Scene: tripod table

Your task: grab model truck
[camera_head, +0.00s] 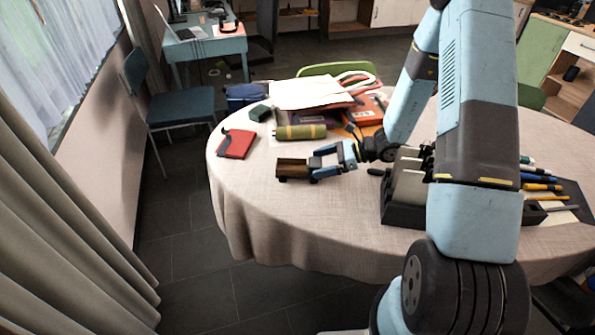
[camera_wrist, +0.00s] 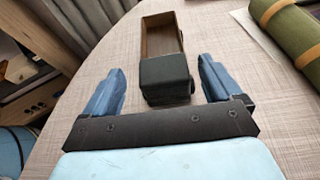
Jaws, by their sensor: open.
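The model truck (camera_head: 293,169) stands on the cloth-covered round table (camera_head: 250,215), left of my gripper in the head view. It has a brown open bed and a dark cab. In the wrist view the truck's dark cab (camera_wrist: 166,80) lies between my two blue fingers, with the open bed extending away beyond the fingertips. My gripper (camera_head: 315,168) is open, with a gap on each side of the cab in the wrist view (camera_wrist: 162,78). The cab is partly hidden by the fingers in the head view.
A green roll (camera_head: 301,132) lies behind the truck, and a red notebook (camera_head: 236,144) lies to the left. Books and papers (camera_head: 305,93) are stacked at the back. A dark organizer (camera_head: 400,212) stands to the right. The cloth in front of the truck is clear.

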